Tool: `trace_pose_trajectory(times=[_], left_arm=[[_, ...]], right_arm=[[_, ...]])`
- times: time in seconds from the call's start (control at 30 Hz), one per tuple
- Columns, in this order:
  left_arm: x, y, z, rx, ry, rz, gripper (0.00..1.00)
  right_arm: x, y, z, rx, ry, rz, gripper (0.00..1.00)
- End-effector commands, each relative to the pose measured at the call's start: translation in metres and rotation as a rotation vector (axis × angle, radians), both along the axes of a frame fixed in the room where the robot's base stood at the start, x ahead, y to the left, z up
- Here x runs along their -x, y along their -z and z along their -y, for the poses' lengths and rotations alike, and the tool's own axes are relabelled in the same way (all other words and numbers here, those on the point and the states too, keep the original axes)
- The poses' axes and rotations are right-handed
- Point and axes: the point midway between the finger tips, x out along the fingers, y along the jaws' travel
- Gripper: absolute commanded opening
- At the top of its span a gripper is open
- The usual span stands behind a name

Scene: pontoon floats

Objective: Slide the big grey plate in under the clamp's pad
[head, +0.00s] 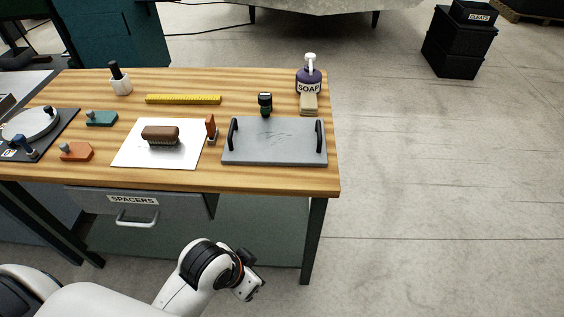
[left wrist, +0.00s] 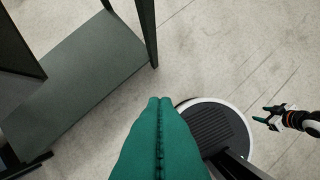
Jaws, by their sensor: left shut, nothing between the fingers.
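A big grey rectangular plate (head: 274,142) with two black handles lies flat on the right part of the wooden bench in the head view. A small orange-and-grey upright piece (head: 211,129) stands just left of it. A small blue fitting (head: 25,146) stands by a round grey disc (head: 29,125) at the far left. I cannot tell which fitting is the clamp, and no pad shows clearly. My left gripper (head: 248,285) is low in front of the bench, away from the plate.
On the bench (head: 270,181) are a brown brush (head: 161,134) on white paper, a yellow ruler (head: 183,99), a soap bottle (head: 309,80), a tan block (head: 309,104) and a dark knobbed piece (head: 265,104). A spacers drawer (head: 160,204) hangs below.

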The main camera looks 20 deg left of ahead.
Motion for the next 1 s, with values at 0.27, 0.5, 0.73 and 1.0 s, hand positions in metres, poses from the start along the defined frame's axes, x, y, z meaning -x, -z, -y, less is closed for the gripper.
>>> trace_pose_trajectory(times=[0.27, 0.5, 0.73, 1.0], left_arm=[[-0.054, -0.015, 0.057, -0.014, 0.412, 0.082, 0.0], [-0.11, -0.04, 0.104, -0.169, 0.991, 0.15, 0.0], [-0.169, -0.07, 0.095, -0.43, 1.484, 0.099, 0.0], [-0.229, -0.12, 0.041, -0.659, 1.797, -0.074, 0.0]], right_arm=[[-0.001, 0.0, 0.001, 0.001, 0.0, 0.001, 0.56], [-0.001, 0.0, 0.001, 0.001, -0.001, 0.001, 0.56], [-0.001, 0.0, 0.002, 0.002, -0.001, 0.001, 0.56], [-0.001, 0.0, 0.002, 0.002, -0.001, 0.001, 0.56]])
